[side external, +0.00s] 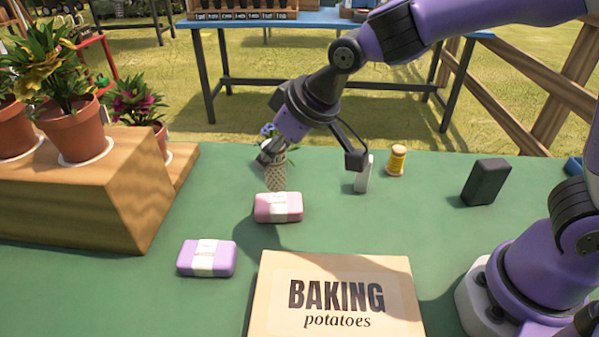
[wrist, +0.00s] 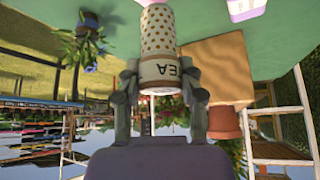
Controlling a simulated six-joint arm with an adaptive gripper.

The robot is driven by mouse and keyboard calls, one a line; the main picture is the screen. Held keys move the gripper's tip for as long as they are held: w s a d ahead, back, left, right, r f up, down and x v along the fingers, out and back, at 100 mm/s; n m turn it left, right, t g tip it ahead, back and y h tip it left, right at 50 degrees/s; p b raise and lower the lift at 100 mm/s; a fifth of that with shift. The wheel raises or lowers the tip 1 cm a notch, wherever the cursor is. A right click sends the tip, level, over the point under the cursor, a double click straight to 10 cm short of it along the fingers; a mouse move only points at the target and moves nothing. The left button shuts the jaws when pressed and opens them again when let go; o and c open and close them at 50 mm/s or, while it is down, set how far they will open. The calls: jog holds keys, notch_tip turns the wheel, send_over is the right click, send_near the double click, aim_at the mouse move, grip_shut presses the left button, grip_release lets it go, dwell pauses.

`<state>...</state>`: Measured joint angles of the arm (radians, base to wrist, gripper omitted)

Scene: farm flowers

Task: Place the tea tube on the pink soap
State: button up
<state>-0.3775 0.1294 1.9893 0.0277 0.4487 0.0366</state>
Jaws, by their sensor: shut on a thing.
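The tea tube (side external: 276,178) is a pale cylinder with a dotted pattern. It shows large in the wrist view (wrist: 158,42), with the letters "TEA" on its band. My gripper (side external: 272,154) is shut on it, with one finger on each side in the wrist view (wrist: 159,78). The tube is about upright in the side view. The pink soap (side external: 278,208), with a white paper band, lies flat on the green table. The tube's lower end appears right at the soap's back edge; I cannot tell whether they touch.
A lilac soap (side external: 206,258) lies front left, and a "BAKING potatoes" box (side external: 337,295) is in front. A wooden stand (side external: 90,205) with potted flowers is at the left. A yellow spool (side external: 397,161) and a black block (side external: 485,182) stand at the right.

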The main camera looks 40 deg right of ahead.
jog(key=shift+w+d+f, duration=0.2)
jog(key=shift+w+f, duration=0.05)
jog(key=shift+f, duration=0.6)
jog(key=shift+w+d+f, duration=0.25)
jog(key=shift+w+f, duration=0.05)
jog(key=shift+f, duration=0.6)
jog(key=shift+w+d+f, duration=0.2)
jog(key=shift+w+f, duration=0.05)
jog(key=shift+f, duration=0.6)
jog(key=shift+f, duration=0.15)
jog(key=o, duration=1.2)
jog(key=shift+c, duration=0.2)
